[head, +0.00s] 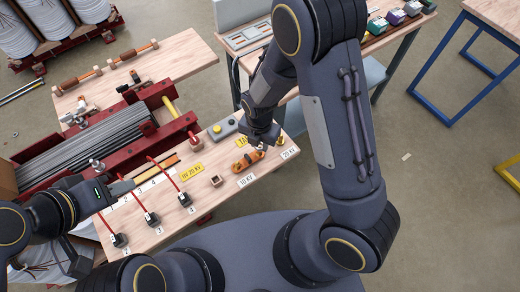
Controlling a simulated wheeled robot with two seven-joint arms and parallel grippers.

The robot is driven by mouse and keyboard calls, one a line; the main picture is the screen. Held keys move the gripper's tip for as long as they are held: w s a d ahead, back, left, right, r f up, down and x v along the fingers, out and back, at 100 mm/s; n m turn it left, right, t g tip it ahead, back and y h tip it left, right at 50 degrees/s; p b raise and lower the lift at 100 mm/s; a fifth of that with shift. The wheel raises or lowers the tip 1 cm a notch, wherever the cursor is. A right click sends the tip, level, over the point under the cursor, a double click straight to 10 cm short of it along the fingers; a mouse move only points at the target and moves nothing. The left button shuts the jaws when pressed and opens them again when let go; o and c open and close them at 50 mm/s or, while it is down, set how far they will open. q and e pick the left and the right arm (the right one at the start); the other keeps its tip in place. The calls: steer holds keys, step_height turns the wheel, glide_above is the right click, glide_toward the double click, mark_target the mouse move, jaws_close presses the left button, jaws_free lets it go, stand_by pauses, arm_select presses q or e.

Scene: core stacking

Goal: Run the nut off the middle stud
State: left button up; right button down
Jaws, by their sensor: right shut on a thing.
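A red clamp frame (35,158) holds a stack of grey core sheets (85,147) on the wooden bench at the left. Silver bolt-like fittings (97,165) stand along the frame; I cannot tell which is the middle stud, nor make out its nut. My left gripper (125,187) is low over the bench by the near side of the frame, and its jaw gap is not clear. My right gripper (261,146) points down at the bench's right end, shut on an orange tool (246,161) at bench height. My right arm covers part of the view there.
Several slim red rods with black feet (152,219) lean between the frame and the bench front, close to my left gripper. A grey box with a yellow button (222,129) and a small wooden box (216,180) stand nearby. Another bench (400,45) is behind.

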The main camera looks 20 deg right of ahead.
steer(key=shift+r+p, duration=0.85)
steer(key=shift+r, duration=0.5)
steer(key=shift+w, duration=0.1)
